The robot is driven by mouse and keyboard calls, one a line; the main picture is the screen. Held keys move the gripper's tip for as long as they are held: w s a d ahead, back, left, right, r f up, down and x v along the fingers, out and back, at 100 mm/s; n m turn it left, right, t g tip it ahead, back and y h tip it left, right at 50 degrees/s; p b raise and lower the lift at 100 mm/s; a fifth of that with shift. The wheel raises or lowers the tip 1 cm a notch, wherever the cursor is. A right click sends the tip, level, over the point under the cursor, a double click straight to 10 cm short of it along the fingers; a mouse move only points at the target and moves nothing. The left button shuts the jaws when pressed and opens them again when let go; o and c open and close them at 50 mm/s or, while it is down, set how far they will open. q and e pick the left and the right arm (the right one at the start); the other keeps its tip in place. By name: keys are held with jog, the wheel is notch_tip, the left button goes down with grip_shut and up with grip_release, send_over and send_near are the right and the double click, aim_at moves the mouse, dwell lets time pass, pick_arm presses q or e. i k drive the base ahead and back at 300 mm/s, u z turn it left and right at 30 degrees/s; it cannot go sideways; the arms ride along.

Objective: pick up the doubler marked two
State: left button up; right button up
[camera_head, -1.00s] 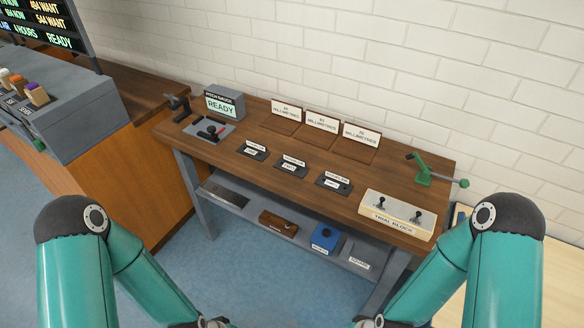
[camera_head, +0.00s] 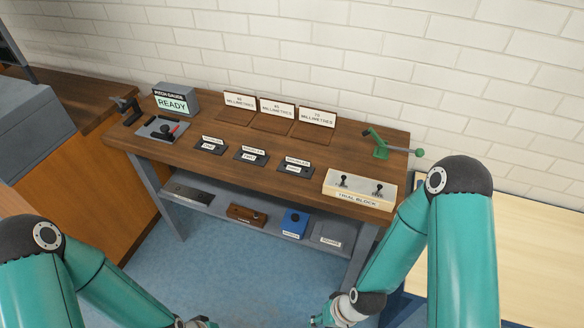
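Three small dark plates with white labels lie in a row on the wooden bench top: a left plate (camera_head: 210,147), a middle plate (camera_head: 251,157) and a right plate (camera_head: 295,171). The labels are small; the middle one seems to read doubler two. My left gripper (camera_head: 203,323) shows only as a sliver at the bottom edge, left of centre. My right gripper (camera_head: 322,320) is low at the bottom edge, in front of the bench. Both are well short of the plates, and their fingers are too cut off to judge.
A trial block (camera_head: 359,190) with two dark knobs sits at the bench's right front. A green lever tool (camera_head: 381,147) stands behind it. Three millimetre signs (camera_head: 277,108) stand at the back. A pitch gauge (camera_head: 175,100) reads READY. A lower shelf (camera_head: 209,203) holds several items.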

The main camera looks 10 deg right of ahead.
aim_at(249, 155)
jog(key=u, duration=0.15)
jog(key=i, duration=0.75)
jog(key=u, duration=0.55)
